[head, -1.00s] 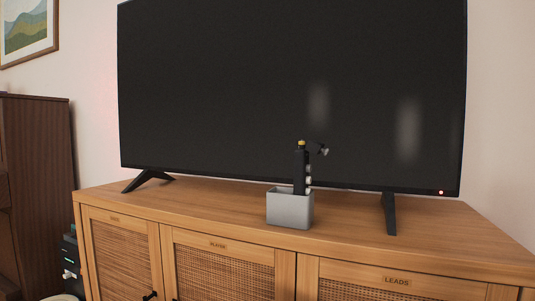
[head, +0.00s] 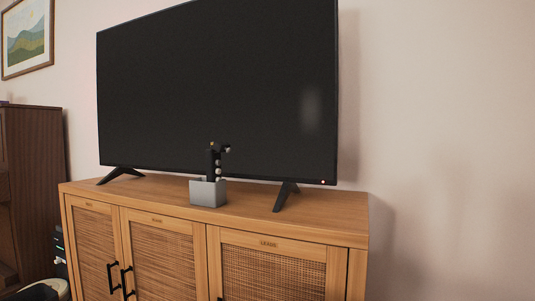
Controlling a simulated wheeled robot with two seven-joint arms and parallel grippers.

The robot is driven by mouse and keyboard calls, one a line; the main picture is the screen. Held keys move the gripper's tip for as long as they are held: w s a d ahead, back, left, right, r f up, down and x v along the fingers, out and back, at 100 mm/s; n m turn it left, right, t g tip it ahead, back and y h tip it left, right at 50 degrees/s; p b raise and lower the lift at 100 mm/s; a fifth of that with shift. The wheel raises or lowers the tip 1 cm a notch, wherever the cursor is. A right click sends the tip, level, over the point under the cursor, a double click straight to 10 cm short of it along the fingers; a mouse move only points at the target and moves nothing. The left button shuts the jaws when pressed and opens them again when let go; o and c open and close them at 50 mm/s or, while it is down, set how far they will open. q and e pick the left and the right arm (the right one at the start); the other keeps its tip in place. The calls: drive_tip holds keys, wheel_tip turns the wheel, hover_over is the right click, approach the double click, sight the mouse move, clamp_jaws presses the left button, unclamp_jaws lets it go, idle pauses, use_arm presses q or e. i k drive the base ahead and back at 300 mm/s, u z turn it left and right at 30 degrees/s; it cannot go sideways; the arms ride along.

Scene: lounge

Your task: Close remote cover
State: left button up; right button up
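A dark upright object, which looks like the remote (head: 213,165), stands in a grey box-shaped holder (head: 208,192) on the wooden cabinet in front of the television. Pale round spots run down its right side. At its top a small dark piece (head: 223,148) sticks out to the right, possibly the cover standing open; it is too small to be sure. The lower end of the remote is hidden in the holder. Neither of my grippers is in view.
The television (head: 215,90) stands on splayed feet on the cabinet (head: 335,225), whose doors have woven panels and black handles. A dark wooden cabinet (head: 35,190) is at the left. The cabinet top around the holder is clear.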

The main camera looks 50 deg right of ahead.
sight(225, 146)
drive_tip(key=z, duration=0.1)
drive_tip(key=k, duration=0.1)
drive_tip(key=z, duration=1.25)
